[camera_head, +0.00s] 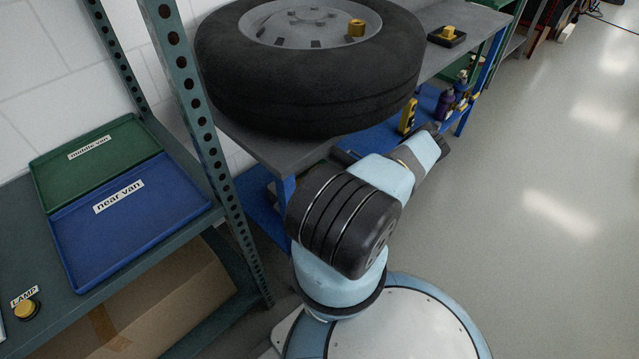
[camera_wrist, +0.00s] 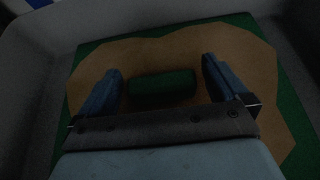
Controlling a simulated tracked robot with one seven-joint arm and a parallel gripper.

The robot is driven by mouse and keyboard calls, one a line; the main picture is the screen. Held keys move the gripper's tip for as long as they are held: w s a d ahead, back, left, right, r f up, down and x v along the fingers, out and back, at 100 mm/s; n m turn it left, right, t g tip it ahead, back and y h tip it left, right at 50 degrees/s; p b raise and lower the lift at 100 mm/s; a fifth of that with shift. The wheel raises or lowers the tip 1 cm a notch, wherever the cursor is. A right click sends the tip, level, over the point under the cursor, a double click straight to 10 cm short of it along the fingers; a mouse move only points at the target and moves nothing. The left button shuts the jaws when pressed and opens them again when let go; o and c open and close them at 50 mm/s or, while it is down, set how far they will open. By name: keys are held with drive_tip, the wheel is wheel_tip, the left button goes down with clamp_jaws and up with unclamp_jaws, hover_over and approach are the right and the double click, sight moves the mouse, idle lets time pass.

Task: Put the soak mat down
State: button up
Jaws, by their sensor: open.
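The soak mat (camera_wrist: 190,48) shows in the wrist view as a green square with a large brown patch over most of it. A dark green block-like grip (camera_wrist: 163,88) stands out at its middle. My gripper (camera_wrist: 160,72) is open, with one finger on each side of the grip and a gap on both sides. The mat lies inside a grey surround with raised sides, like a tray (camera_wrist: 35,95). In the head view the mat is not seen, and my gripper is hidden beyond my arm, which reaches toward the lower blue shelf.
A large tyre (camera_head: 310,95) lies on the grey bench (camera_head: 265,150) above my arm. Bottles (camera_head: 445,105) and a yellow tool (camera_head: 407,116) stand on the blue lower shelf (camera_head: 428,100). Green (camera_head: 90,170) and blue (camera_head: 135,220) trays sit on the left rack. Floor at right is clear.

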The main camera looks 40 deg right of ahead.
drive_tip(key=v, duration=1.2)
drive_tip(key=shift+r, duration=0.1)
idle(0.4)
